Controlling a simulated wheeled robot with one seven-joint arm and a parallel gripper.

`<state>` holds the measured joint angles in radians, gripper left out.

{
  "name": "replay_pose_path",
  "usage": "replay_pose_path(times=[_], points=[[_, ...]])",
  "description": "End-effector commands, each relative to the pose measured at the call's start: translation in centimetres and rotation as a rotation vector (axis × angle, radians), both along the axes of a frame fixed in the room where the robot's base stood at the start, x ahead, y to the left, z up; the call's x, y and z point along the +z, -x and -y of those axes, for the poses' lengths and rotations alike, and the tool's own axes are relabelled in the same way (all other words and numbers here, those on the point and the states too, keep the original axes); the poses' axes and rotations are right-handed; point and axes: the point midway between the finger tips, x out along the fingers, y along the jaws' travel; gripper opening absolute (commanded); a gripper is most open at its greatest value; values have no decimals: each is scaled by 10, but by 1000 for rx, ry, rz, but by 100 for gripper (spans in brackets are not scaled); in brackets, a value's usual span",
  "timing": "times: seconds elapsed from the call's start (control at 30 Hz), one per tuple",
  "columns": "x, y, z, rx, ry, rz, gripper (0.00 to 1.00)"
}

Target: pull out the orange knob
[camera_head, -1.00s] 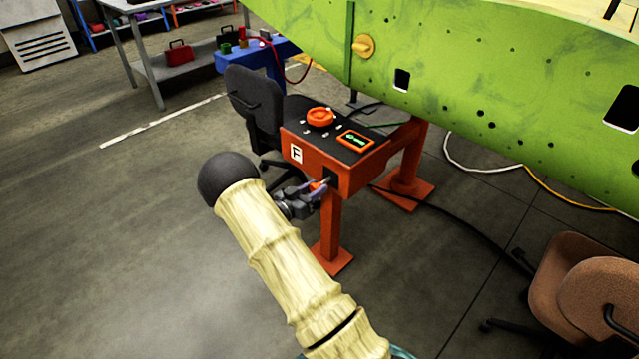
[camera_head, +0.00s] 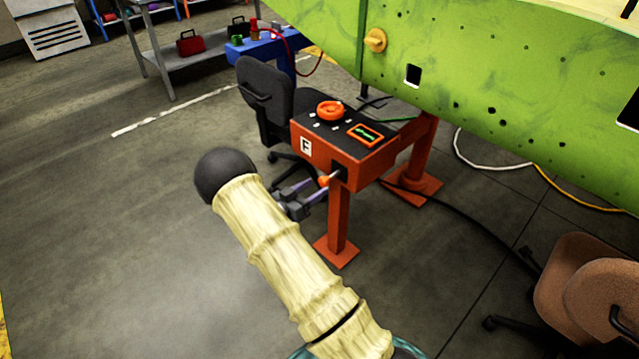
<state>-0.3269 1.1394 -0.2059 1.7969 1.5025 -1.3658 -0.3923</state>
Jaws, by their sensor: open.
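The orange knob (camera_head: 324,181) sticks out on a short pale rod from a dark square recess in the end face of the red console (camera_head: 318,150). My gripper (camera_head: 318,188) is at that face, low and to the left of the knob. Its two purple-grey fingers are open and apart, pointing at the knob. The knob shows at or just beyond the fingertips, and nothing is seen held. I cannot tell whether a finger still touches it. My pale arm hides the floor in front.
An orange ring-shaped handwheel (camera_head: 331,110) and a lit screen (camera_head: 364,135) are on the console top. A black chair (camera_head: 268,95) stands behind it, a brown chair (camera_head: 580,290) at right. The green wing panel (camera_head: 480,90) hangs above. Floor at left is clear.

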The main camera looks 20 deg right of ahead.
Motion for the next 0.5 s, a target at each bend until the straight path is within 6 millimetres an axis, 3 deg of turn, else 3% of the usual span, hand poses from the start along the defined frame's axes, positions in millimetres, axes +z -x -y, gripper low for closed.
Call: replay_pose_path(times=[0.5], points=[[1,36,-99,5,-1,-2,52]])
